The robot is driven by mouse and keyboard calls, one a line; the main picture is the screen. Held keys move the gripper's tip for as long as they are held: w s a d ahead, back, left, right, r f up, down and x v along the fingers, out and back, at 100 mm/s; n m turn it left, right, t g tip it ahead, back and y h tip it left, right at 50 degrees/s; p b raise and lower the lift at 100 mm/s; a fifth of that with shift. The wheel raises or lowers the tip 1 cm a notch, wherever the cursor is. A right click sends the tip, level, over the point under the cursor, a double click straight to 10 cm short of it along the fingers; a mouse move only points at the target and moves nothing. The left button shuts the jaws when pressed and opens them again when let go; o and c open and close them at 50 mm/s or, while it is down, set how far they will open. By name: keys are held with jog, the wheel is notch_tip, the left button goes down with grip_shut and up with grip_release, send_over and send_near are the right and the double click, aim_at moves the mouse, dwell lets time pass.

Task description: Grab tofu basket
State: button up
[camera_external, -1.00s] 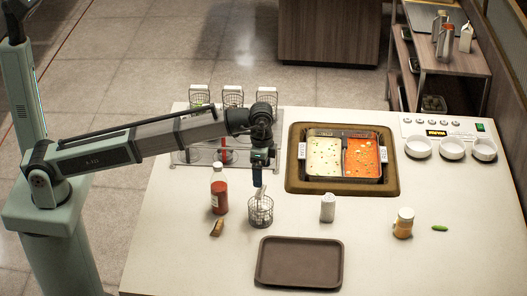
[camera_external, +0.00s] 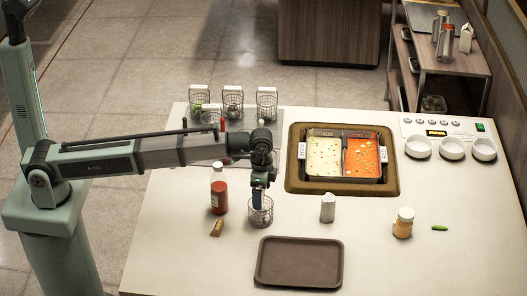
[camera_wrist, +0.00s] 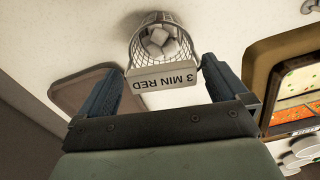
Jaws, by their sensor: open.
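The tofu basket (camera_external: 260,214) is a small wire basket standing on the counter in front of my arm. In the wrist view the basket (camera_wrist: 150,28) holds several white cubes, and its white tag (camera_wrist: 163,77) reads "3 MIN RED". My gripper (camera_external: 259,202) is low over the basket and hides its tag in the external view. In the wrist view my gripper (camera_wrist: 162,82) is open, with the tag between its two fingers and gaps showing on both sides.
A red sauce bottle (camera_external: 218,190) stands close left of the basket. A white shaker (camera_external: 328,208) is to the right, and a brown tray (camera_external: 299,283) lies in front. The two-part broth pot (camera_external: 300,182) is behind right. Several wire baskets (camera_external: 233,100) stand behind my arm.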

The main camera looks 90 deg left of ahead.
jog(key=shift+s+a+f, duration=0.1)
jog(key=shift+f, duration=1.15)
jog(key=shift+s+a+f, duration=0.1)
jog(key=shift+f, duration=1.15)
jog(key=shift+c, duration=0.5)
jog(key=c, duration=0.9)
